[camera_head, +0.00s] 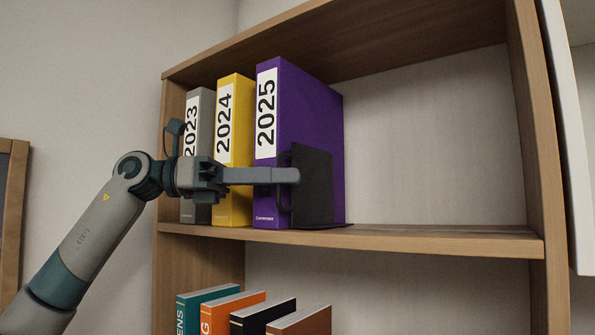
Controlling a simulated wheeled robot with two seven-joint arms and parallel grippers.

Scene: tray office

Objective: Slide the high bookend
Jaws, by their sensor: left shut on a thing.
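The high bookend (317,187) is a black upright plate on the upper shelf (440,238). It stands against the right side of the purple 2025 binder (311,115), and its dark handle shows at its front edge. My left gripper (290,176) reaches in from the left, in front of the binders, and is shut on the bookend's handle. The fingers hide part of the handle and the lower fronts of the binders. My right gripper is not in the view.
A yellow 2024 binder (236,100) and a grey 2023 binder (202,105) stand left of the purple one. The upper shelf right of the bookend is empty up to the side panel (541,150). Several books (262,312) stand on the shelf below.

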